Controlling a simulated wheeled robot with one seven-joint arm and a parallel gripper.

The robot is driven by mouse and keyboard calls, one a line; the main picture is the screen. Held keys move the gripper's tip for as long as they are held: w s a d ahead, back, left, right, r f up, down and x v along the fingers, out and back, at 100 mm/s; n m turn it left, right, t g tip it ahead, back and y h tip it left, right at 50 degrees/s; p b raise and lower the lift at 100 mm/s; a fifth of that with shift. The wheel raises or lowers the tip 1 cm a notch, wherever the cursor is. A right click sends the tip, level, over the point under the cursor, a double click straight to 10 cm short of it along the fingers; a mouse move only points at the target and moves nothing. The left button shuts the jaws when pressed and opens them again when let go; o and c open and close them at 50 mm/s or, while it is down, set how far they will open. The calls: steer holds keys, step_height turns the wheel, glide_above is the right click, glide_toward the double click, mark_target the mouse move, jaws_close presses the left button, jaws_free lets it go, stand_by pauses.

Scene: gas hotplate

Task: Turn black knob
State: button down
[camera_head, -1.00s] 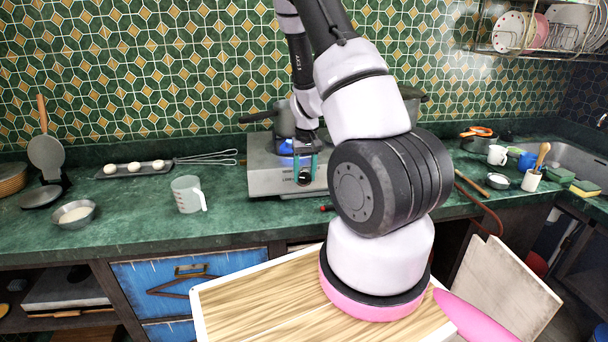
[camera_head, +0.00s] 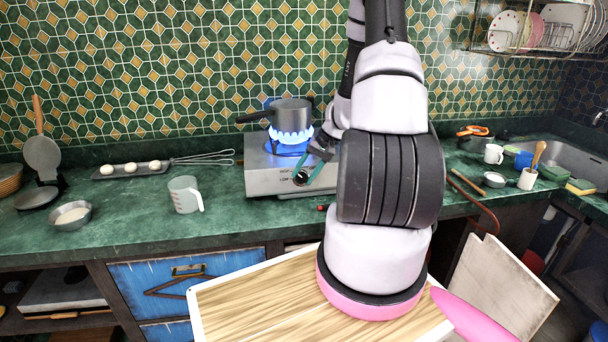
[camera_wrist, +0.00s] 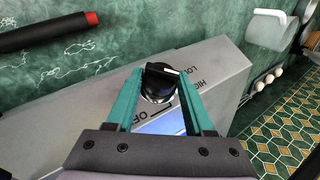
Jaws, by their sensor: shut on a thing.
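The black knob (camera_head: 300,177) is on the front panel of the silver gas hotplate (camera_head: 262,180). In the wrist view the knob (camera_wrist: 158,82) sits between the two teal fingers of my gripper (camera_wrist: 161,84), which is shut on it. Its white mark points to the right, toward the side with the HIGH and LOW labels, away from the OFF label. In the head view my gripper (camera_head: 309,172) is tilted at the knob. A large blue flame (camera_head: 291,137) burns under the grey pot (camera_head: 291,115).
A measuring cup (camera_head: 184,195), a bowl (camera_head: 71,214) and a tray (camera_head: 130,169) of white balls stand left of the hotplate. A red-tipped black rod (camera_wrist: 45,32) lies on the counter in front of it. The counter between cup and hotplate is clear.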

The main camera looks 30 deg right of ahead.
stand_by(0.4)
steer(key=shift+c, duration=1.5)
jaws_free()
steer(key=shift+d, duration=0.1)
steer(key=v, duration=1)
steer(key=shift+s+d+r, duration=0.15)
steer(key=shift+s+r, duration=0.05)
steer(key=shift+r, duration=0.1)
